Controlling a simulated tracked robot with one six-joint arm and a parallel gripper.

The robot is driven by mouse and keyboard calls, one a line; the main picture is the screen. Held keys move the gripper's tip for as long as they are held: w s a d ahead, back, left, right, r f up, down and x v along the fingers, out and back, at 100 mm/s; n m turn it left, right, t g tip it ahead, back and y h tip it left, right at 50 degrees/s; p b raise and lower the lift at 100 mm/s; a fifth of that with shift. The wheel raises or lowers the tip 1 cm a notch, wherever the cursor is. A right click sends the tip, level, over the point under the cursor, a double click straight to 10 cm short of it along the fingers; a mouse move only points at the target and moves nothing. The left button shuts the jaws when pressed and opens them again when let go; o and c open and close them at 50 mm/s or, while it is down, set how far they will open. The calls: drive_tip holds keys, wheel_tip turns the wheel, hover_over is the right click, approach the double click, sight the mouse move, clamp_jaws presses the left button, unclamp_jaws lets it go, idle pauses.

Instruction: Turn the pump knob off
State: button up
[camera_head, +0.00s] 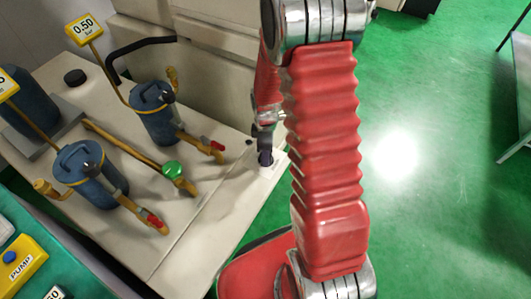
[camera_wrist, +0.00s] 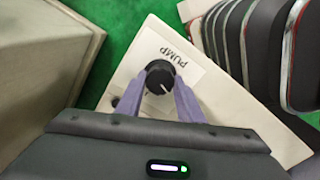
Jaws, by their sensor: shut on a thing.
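The black pump knob (camera_wrist: 159,75) sits on a white plate (camera_wrist: 200,75) marked PUMP in the wrist view. A white line on the knob points toward the lower right of the picture. My gripper (camera_wrist: 160,88) has its two purple-grey fingers on either side of the knob and is shut on it. The finger tips hide parts of the knob's sides. In the head view my gripper (camera_head: 265,157) is at the right end of the cream bench top, pointing down over the white plate (camera_head: 272,168). The knob is hard to make out there.
A yellow box (camera_head: 22,262) marked PUMP is at the lower left. Green floor (camera_head: 430,200) is open on the right.

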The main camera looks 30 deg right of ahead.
drive_tip(key=n, duration=0.3)
drive_tip(key=shift+n, duration=0.3)
idle(0.4)
drive_tip(key=o, duration=1.1)
drive_tip(key=shift+c, duration=0.2)
wheel_tip(320, 180, up, 14)
drive_tip(key=shift+f, duration=0.15)
idle(0.4)
